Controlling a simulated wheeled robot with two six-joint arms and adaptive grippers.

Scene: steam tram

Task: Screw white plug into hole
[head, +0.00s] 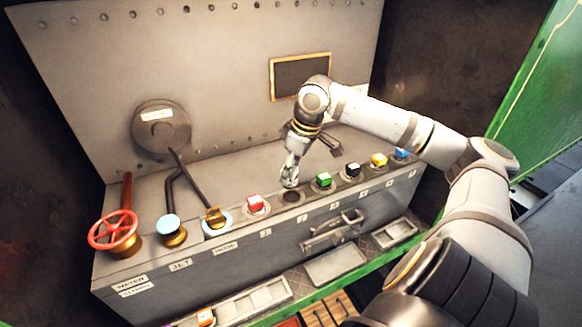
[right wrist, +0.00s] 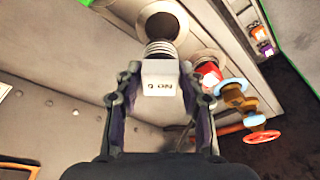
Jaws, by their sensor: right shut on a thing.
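The white plug (right wrist: 162,80) is a block with a ribbed, threaded end, clamped between the two fingers of my right gripper (right wrist: 160,95). In the head view my right gripper (head: 290,180) points down at the console, just above the dark round hole (head: 292,197) between the red and green plugs. The hole also shows in the wrist view (right wrist: 162,20), with the plug's threaded end pointing at it. I cannot tell whether the thread touches the rim or is inside. In the head view the fingers mostly hide the plug. My left gripper is not in view.
The red plug (head: 255,203) and green plug (head: 323,181) flank the hole. Black (head: 352,170), yellow (head: 378,160) and blue (head: 400,154) plugs stand further right. Levers (head: 215,218) and a red valve wheel (head: 113,230) are at left. A metal tray (head: 335,266) lies below.

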